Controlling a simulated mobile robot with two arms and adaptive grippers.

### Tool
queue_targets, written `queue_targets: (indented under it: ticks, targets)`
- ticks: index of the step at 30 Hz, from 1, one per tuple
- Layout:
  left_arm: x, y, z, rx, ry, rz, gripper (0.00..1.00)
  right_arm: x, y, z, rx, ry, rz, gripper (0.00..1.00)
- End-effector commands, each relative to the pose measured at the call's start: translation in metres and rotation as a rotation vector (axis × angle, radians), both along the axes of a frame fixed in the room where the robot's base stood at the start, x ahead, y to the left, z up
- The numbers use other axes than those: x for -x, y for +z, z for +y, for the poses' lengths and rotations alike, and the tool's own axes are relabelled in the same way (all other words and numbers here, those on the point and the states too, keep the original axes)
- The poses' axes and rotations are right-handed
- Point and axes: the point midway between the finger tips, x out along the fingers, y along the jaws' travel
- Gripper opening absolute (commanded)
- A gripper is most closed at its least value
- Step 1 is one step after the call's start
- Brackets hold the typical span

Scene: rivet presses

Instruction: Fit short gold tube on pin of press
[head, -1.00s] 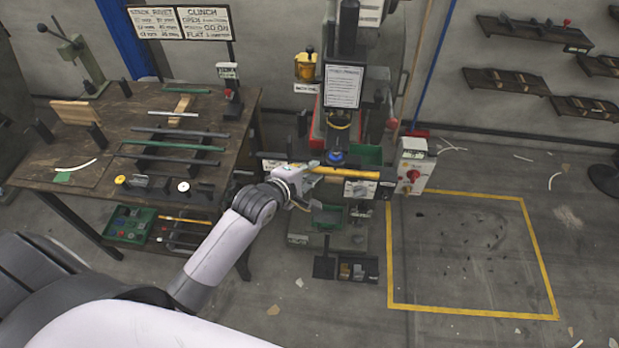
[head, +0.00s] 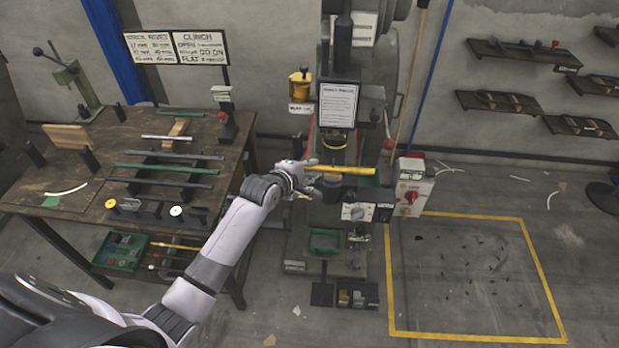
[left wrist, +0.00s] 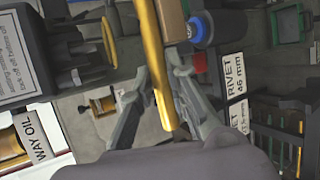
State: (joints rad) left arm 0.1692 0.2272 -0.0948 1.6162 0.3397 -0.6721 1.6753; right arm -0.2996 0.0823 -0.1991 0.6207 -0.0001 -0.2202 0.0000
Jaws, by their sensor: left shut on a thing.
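A gold tube (head: 342,171) lies nearly level across the front of the press (head: 338,60). My left gripper (head: 309,175) is shut on it near its left end, and the rest sticks out to the right. In the left wrist view the gold tube (left wrist: 153,55) runs between the two fingers of my left gripper (left wrist: 158,80). A blue-and-black cylinder (left wrist: 203,27) is beside the tube in that view. I cannot make out the press's pin in the head view; the tube and gripper cover that area. My right gripper is not in view.
A workbench (head: 75,183) with bars and small fixtures stands at left. A control box (head: 410,190) is right of the press. Yellow-marked floor (head: 465,275) at right is clear of large objects.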

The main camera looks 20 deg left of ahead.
Motion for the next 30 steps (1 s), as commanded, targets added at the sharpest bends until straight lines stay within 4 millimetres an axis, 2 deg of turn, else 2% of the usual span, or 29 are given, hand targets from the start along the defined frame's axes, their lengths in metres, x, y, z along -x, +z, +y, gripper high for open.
queue_targets:
  ticks: [18, 24, 30]
  targets:
    - [-0.060, -0.002, 0.017, 0.000, 0.000, -0.002, 0.00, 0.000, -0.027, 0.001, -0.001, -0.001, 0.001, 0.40]
    - [-0.074, -0.002, 0.021, 0.000, 0.000, -0.002, 0.00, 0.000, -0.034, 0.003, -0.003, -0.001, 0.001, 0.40]
    - [-0.080, -0.001, 0.023, 0.001, 0.001, -0.001, 0.00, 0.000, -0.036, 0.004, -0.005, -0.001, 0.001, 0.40]
